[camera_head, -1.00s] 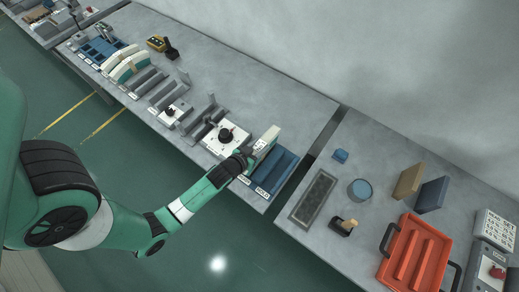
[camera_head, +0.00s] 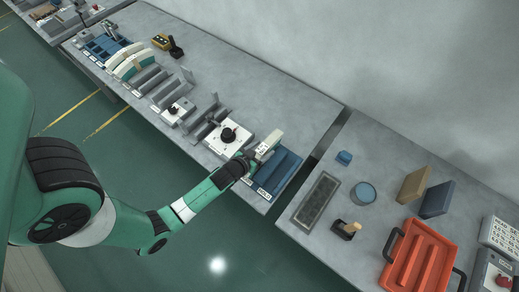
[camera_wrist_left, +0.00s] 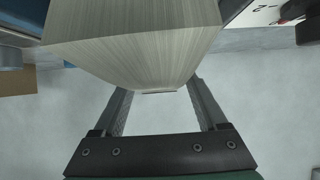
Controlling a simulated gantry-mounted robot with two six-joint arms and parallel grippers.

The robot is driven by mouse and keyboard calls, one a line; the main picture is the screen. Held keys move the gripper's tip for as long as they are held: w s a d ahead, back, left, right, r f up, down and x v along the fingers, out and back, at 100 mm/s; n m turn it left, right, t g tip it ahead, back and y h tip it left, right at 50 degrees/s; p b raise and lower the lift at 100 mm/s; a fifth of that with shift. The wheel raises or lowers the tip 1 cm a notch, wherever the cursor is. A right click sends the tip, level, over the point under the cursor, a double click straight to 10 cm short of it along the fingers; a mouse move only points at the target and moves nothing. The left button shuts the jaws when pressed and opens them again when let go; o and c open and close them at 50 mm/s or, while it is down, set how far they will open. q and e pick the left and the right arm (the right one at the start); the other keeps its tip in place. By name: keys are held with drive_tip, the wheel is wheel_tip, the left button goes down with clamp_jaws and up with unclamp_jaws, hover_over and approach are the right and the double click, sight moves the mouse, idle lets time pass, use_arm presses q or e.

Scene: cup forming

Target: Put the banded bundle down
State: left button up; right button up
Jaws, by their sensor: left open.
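The pale banded bundle (camera_head: 268,144) stands at the left side of the blue slotted tray (camera_head: 287,166), at the right end of the long grey table. In the left wrist view the bundle (camera_wrist_left: 140,45) shows as a thick stack of whitish sheets filling the upper middle. My left gripper (camera_head: 250,158) is at the bundle's near end. In the left wrist view my left gripper (camera_wrist_left: 157,98) is open, with its fingers to either side of the bundle's end. The fingertips are partly hidden behind the bundle. My right gripper is out of view.
A white plate with a black knob (camera_head: 224,138) stands close to the left of the bundle. The table behind the bundle is clear.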

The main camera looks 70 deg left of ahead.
use_arm(q)
drive_tip(key=p+v, duration=0.1)
drive_tip(key=v, duration=1.1)
drive_tip(key=shift+r, duration=0.1)
drive_tip(key=w+d+r+m+t, duration=0.1)
drive_tip(key=w+d+r+t, duration=0.15)
drive_tip(key=w+r, duration=0.7)
drive_tip(key=w+d+r+t+h, duration=0.1)
drive_tip(key=w+r+t, duration=0.35)
drive_tip(key=r, duration=0.95)
drive_tip(key=w+d+r+m+t, duration=0.1)
drive_tip(key=w+r+t, duration=0.1)
drive_tip(key=w+r, duration=0.75)
drive_tip(key=s+d+r+m+t+h, duration=0.1)
drive_tip(key=s+d+r+t+h, duration=0.1)
drive_tip(key=r, duration=0.9)
drive_tip(key=s+d+r+m+t+h, duration=0.2)
drive_tip(key=s+d+r+t+h, duration=0.1)
drive_tip(key=r, duration=0.8)
drive_tip(key=s+d+r+m+t+h, duration=0.2)
drive_tip(key=d+r, duration=0.4)
drive_tip(key=r, duration=0.5)
drive_tip(key=shift+s+d+t+h, duration=0.25)
drive_tip(key=shift+s+t, duration=0.35)
drive_tip(key=shift+s, duration=0.55)
